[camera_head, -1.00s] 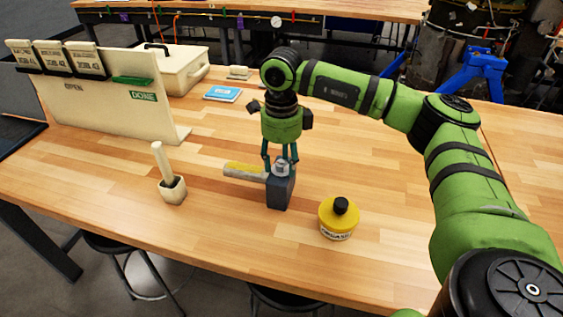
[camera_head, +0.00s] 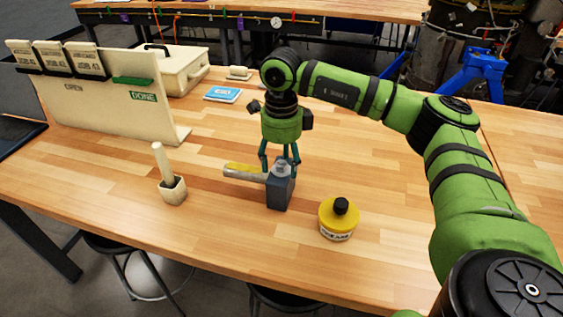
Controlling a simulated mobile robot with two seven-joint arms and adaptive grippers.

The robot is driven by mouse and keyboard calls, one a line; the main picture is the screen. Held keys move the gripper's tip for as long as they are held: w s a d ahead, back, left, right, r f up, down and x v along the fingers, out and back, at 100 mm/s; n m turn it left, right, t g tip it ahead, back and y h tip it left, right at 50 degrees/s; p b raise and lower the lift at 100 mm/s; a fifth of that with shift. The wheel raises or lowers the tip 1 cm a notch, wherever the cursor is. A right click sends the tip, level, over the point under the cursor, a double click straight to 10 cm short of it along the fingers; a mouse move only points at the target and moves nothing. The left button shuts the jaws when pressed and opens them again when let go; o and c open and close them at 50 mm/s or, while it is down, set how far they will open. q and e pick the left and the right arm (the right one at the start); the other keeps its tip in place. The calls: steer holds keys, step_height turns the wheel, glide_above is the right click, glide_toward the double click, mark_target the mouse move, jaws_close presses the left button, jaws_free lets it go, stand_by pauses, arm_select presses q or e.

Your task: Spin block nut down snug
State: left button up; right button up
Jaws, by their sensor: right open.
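A dark grey block (camera_head: 280,192) stands on the wooden table near the middle. A silver nut (camera_head: 281,167) sits on its top. A light rod with a yellow section (camera_head: 243,171) sticks out to the left from the block. My right gripper (camera_head: 280,163) points straight down over the block. Its fingers are open, one on each side of the nut; I cannot tell whether they touch it. The fingers partly hide the nut. My left gripper is not in view.
A yellow jar with a black cap (camera_head: 339,217) stands right of the block. A holder with an upright handle (camera_head: 172,189) stands to the left. A cream board (camera_head: 108,97) with tags, a cream case (camera_head: 180,68) and a blue booklet (camera_head: 222,94) are farther back. The table's right part is clear.

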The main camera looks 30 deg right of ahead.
mark_target(281, 163)
steer(key=shift+r, duration=0.1)
steer(key=shift+r+p, duration=1.8)
steer(key=shift+r, duration=0.65)
steer(key=shift+f, duration=0.1)
